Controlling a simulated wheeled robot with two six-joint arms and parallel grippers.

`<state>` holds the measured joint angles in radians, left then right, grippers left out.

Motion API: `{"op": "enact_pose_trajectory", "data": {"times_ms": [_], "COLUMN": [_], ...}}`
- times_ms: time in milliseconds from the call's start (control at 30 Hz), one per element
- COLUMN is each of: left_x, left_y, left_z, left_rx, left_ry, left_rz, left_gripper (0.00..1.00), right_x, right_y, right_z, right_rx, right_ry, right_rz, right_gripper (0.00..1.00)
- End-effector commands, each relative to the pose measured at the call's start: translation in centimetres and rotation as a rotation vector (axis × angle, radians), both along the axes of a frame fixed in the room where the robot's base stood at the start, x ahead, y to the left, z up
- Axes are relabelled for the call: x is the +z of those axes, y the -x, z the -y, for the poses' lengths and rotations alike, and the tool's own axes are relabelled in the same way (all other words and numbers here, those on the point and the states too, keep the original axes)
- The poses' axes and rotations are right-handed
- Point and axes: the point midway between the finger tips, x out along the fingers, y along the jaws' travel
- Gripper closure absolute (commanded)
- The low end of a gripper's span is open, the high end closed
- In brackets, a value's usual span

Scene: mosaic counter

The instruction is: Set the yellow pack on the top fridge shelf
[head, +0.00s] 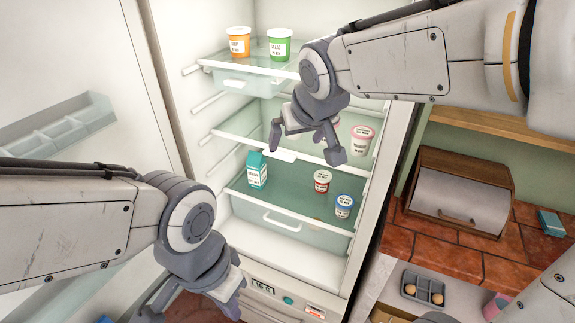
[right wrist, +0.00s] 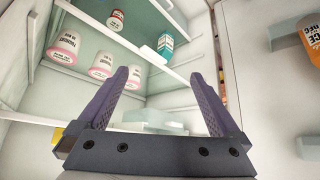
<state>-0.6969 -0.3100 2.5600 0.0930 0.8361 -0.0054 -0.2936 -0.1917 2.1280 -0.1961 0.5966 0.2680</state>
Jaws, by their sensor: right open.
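I cannot make out a yellow pack for certain. A small yellow patch (right wrist: 58,133) shows at the left edge of my gripper in the right wrist view, too little of it to identify. The top fridge shelf (head: 262,68) bears an orange tub (head: 238,42) and a green tub (head: 279,45) at its left; my right arm covers its right part. My right gripper (head: 305,146) is open and empty, in front of the middle shelf; it also shows in the right wrist view (right wrist: 160,77). My left gripper (head: 192,308) is low at the front left, its fingers apart.
A pink tub (head: 362,138) stands on the middle shelf (head: 235,138). A teal carton (head: 257,170), a red tub (head: 322,181) and a blue tub (head: 344,206) stand on the lower shelf (head: 285,205). The open door with its bin (head: 60,130) is left; a bread box (head: 460,195) is right.

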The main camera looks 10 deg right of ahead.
Motion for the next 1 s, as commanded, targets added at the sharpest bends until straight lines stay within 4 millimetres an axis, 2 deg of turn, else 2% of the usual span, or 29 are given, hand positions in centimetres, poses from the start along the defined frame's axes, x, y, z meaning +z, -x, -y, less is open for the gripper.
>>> {"op": "enact_pose_trajectory", "data": {"times_ms": [33, 100, 200, 300, 400, 500, 767, 867, 1000], "left_x": [0.0, 0.0, 0.0, 0.0, 0.0, 0.0, -0.2, -1.2, -4.3], "left_y": [0.0, 0.0, 0.0, 0.0, 0.0, 0.0, 0.0, 0.0, 0.0], "left_z": [0.0, 0.0, 0.0, 0.0, 0.0, 0.0, 0.0, 0.0, 0.0], "left_rx": [0.0, 0.0, 0.0, 0.0, 0.0, 0.0, 0.0, 0.0, 0.002], "left_ry": [0.0, 0.0, 0.0, 0.0, 0.0, 0.0, 0.0, 0.0, 0.0], "left_rz": [0.0, 0.0, 0.0, 0.0, 0.0, 0.0, 0.0, 0.0, 0.0], "left_gripper": [1.0, 1.0, 1.0, 1.0, 1.0, 1.0, 1.0, 1.0, 1.0], "right_x": [-2.9, -6.2, -9.8, -11.9, -12.9, -13.2, -13.4, -14.4, -17.5], "right_y": [3.9, 9.0, 15.7, 20.5, 23.1, 23.9, 23.8, 23.8, 23.8], "right_z": [-2.3, -4.2, -5.3, -5.3, -5.0, -4.9, -4.9, -4.9, -4.9], "right_rx": [0.093, 0.203, 0.339, 0.434, 0.486, 0.503, 0.499, 0.498, 0.496], "right_ry": [0.016, 0.042, 0.078, 0.109, 0.126, 0.134, 0.132, 0.131, 0.131], "right_rz": [-0.099, -0.228, -0.384, -0.495, -0.556, -0.575, -0.573, -0.573, -0.572], "right_gripper": [0.0, 0.0, 0.0, 0.0, 0.0, 0.0, 0.0, 0.0, 0.0]}}
